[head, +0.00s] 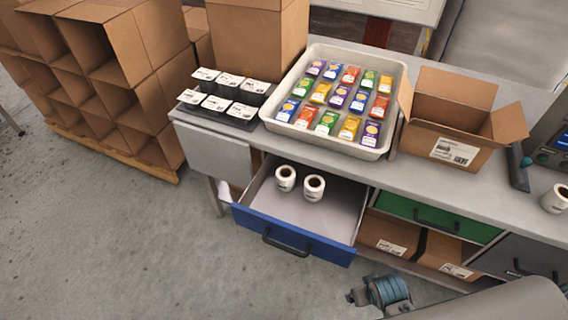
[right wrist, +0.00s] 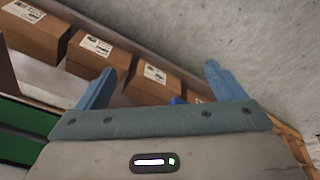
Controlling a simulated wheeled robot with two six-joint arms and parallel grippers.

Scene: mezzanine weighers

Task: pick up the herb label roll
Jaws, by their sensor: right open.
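Two white label rolls with dark brown cores stand upright side by side in the open blue-fronted drawer (head: 294,236), the left roll (head: 285,178) and the right roll (head: 314,187). A third white roll (head: 556,199) stands on the bench at the right edge. The print is too small to tell which is the herb roll. My right gripper (head: 356,293) is low, in front of the lower shelf and right of the drawer, apart from the rolls. In the right wrist view its blue fingers (right wrist: 158,75) are spread with nothing held. My left gripper is not in view.
A green drawer (head: 435,217) is shut. Labelled boxes (right wrist: 97,50) fill the lower shelf. The floor (head: 130,240) left of the drawer is clear.

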